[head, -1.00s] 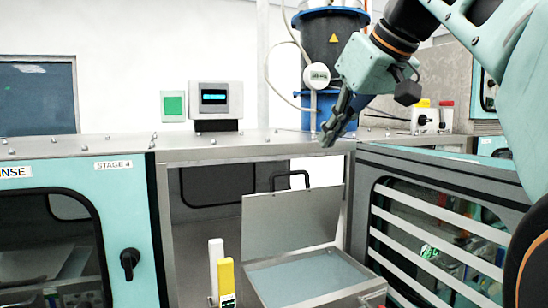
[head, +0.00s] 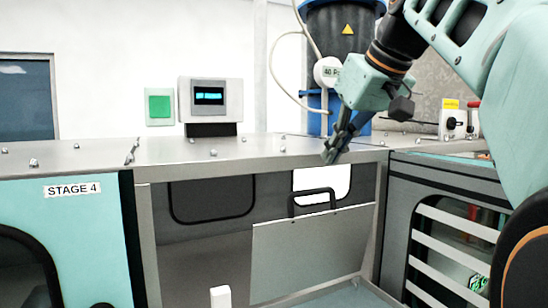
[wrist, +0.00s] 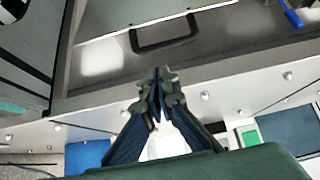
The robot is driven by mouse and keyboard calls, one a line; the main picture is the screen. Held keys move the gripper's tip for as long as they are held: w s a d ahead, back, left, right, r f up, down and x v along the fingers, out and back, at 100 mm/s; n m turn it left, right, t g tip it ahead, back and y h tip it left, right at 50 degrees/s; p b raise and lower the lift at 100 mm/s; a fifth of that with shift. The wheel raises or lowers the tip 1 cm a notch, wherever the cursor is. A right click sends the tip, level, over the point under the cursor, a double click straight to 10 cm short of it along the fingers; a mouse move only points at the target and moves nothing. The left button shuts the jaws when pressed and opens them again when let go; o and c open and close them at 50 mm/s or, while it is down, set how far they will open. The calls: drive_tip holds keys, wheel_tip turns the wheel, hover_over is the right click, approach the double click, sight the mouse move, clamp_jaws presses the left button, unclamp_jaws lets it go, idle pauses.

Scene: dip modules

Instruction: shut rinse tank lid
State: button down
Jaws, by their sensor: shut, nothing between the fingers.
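The rinse tank lid (head: 312,252) is a grey metal panel standing raised, with a black handle (head: 312,196) along its top edge. Part of the tank's pale inside (head: 345,298) shows below it at the picture's lower edge. In the wrist view the lid (wrist: 140,12) lies along the top, with its black handle (wrist: 165,45) just under its edge. My gripper (head: 330,158) is shut and empty. It hangs above the steel frame's top, higher than the handle and slightly to its right, apart from it. The gripper also shows in the wrist view (wrist: 160,75).
A steel top ledge (head: 240,150) runs above the bay. A slatted cabinet (head: 450,225) stands close on the right, a teal Stage 4 cabinet (head: 65,230) on the left. A display box (head: 210,98) and blue drum (head: 335,30) stand behind. A white post (head: 220,296) rises at the bottom.

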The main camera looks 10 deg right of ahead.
drive_tip(key=x, duration=0.8)
drive_tip(key=shift+a+b, duration=0.1)
drive_tip(key=shift+b, duration=0.2)
drive_tip(key=shift+f, duration=0.1)
